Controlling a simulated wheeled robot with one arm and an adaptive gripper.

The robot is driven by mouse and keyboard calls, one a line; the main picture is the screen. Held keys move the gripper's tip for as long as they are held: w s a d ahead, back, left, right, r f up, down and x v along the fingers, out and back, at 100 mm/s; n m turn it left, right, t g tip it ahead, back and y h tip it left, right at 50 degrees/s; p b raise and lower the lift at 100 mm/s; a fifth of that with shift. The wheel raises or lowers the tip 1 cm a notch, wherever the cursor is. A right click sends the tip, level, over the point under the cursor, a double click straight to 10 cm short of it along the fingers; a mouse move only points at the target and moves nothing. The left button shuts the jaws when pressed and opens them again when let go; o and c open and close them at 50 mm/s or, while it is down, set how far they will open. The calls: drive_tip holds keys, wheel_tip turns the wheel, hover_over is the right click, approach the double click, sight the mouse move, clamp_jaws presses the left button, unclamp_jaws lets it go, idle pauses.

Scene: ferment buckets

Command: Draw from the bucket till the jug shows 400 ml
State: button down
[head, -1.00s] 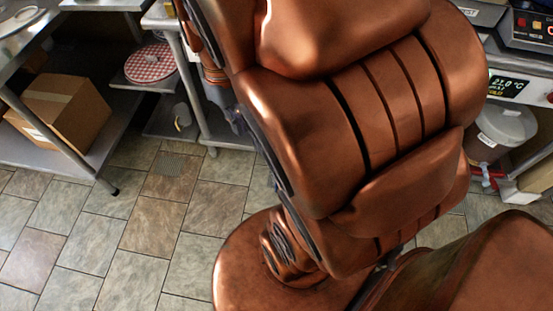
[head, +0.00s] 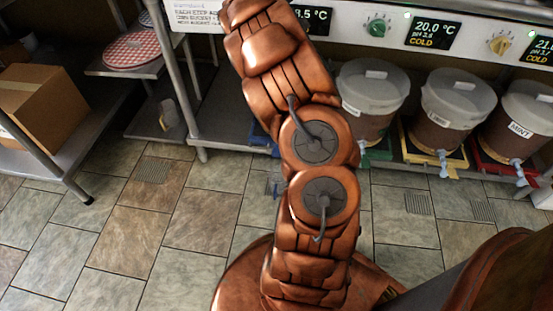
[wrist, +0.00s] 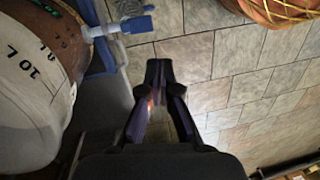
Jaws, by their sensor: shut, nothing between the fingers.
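Lidded buckets of brown liquid stand in a row in the head view: one on a green base (head: 372,95), one on a yellow base (head: 455,100), and one labelled MINT on a red base (head: 518,120). In the wrist view a bucket (wrist: 40,65) with a "10 L" scale fills the left side. Its pale tap (wrist: 105,30) with a blue handle sticks out towards the upper middle. My gripper (wrist: 158,68) is shut and empty, below and right of that tap, apart from it. My arm hides the gripper in the head view. A pale cup-like vessel (head: 168,116) sits on a low shelf; I cannot tell whether it is the jug.
Display panels with knobs (head: 377,26) run above the buckets. A cardboard box (head: 45,105) sits on the left shelf, and a red checked round item (head: 130,50) lies on another. A metal table leg (head: 185,90) stands left of my arm. The tiled floor (head: 180,215) is open.

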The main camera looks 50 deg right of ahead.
drive_tip(key=n+b, duration=0.1)
drive_tip(key=b, duration=0.1)
hover_over(276, 154)
drive_tip(key=w+d, duration=0.1)
drive_tip(key=d, duration=0.1)
wheel_tip(276, 154, down, 7)
drive_tip(key=shift+w+f+y, duration=0.15)
drive_tip(key=shift+f+y, duration=0.05)
drive_tip(key=shift+y, duration=0.1)
drive_tip(key=f+b, duration=0.1)
drive_tip(key=f, duration=0.2)
drive_tip(key=a+f+b, duration=0.1)
drive_tip(key=f, duration=0.2)
drive_tip(key=s+f+b, duration=0.1)
drive_tip(key=f, duration=0.2)
drive_tip(key=shift+a+f, duration=0.3)
drive_tip(key=shift+f, duration=0.1)
drive_tip(key=shift+r, duration=0.1)
